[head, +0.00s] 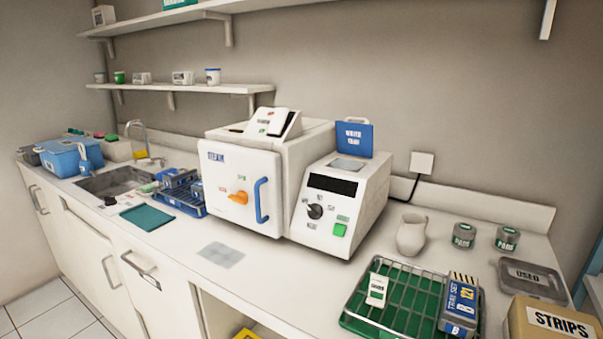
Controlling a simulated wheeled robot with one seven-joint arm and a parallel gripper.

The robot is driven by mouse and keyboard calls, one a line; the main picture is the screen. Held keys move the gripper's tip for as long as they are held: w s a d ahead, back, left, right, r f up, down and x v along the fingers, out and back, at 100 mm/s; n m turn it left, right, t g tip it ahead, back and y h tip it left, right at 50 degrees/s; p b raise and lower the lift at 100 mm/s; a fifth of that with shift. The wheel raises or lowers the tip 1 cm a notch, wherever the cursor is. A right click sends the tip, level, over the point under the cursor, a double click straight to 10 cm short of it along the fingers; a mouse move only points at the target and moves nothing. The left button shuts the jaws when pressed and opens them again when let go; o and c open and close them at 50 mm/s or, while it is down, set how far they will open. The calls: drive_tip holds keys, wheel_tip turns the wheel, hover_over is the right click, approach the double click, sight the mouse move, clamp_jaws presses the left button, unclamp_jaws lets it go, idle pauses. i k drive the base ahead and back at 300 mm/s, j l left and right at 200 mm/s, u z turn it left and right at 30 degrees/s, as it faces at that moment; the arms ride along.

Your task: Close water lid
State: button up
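The blue water lid (354,137) stands upright, open, at the back of the top of the white control unit (342,203). It bears white lettering that is too small to read fully. In front of the lid, a grey opening or panel (347,164) shows on the unit's top. The unit has a dark display, a black knob and a green button on its front. It adjoins the larger white sterilizer (243,190), whose door with a blue handle looks shut. My gripper is not in view.
A white jug (411,234) stands right of the unit. A green rack (384,317) holds a pouch and a blue box at the front right. Two grey jars (464,236) stand behind. Shelves hang at upper left.

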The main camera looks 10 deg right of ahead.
sight(352, 141)
drive_tip(key=z, duration=0.5)
drive_tip(key=i+j+z, duration=0.15)
drive_tip(key=j+z, duration=0.15)
drive_tip(key=i+j+z, duration=0.25)
drive_tip(key=j, duration=0.2)
drive_tip(key=j+z, duration=0.3)
